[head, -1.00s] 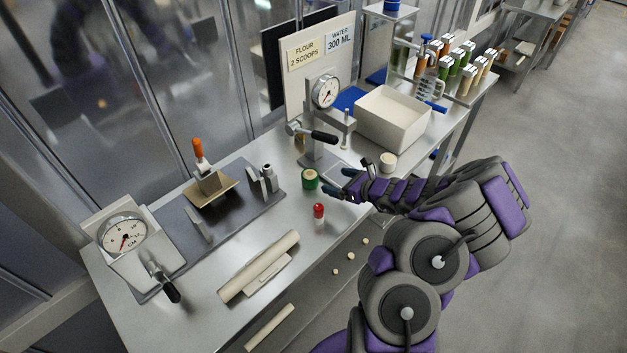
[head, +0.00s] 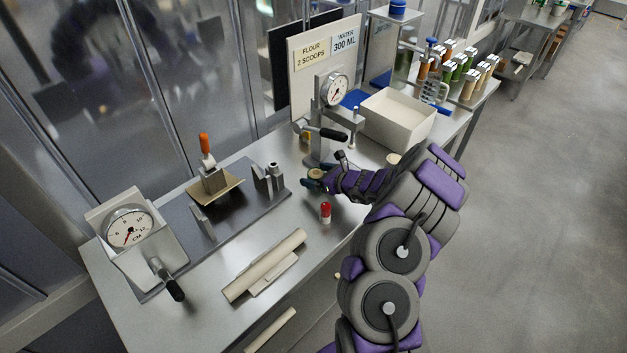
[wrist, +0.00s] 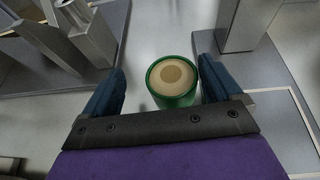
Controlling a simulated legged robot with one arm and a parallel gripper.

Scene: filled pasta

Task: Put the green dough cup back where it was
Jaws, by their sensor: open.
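The green dough cup (wrist: 174,101) stands upright on the steel bench, with pale dough inside its green rim. In the wrist view it is between the two blue fingers of my open gripper (wrist: 162,70), nearer the right finger, with a clear gap on the left. In the head view my gripper (head: 315,180) is low over the bench around the cup (head: 316,173) and hides most of it. I cannot tell if the right finger touches the cup.
A red-topped cup (head: 326,213) stands just in front of my gripper. A lever press with a dial (head: 333,90) stands behind it, a white bin (head: 397,118) to the right. A dark plate with metal blocks (head: 235,210) and a rolling pin (head: 265,264) lie left.

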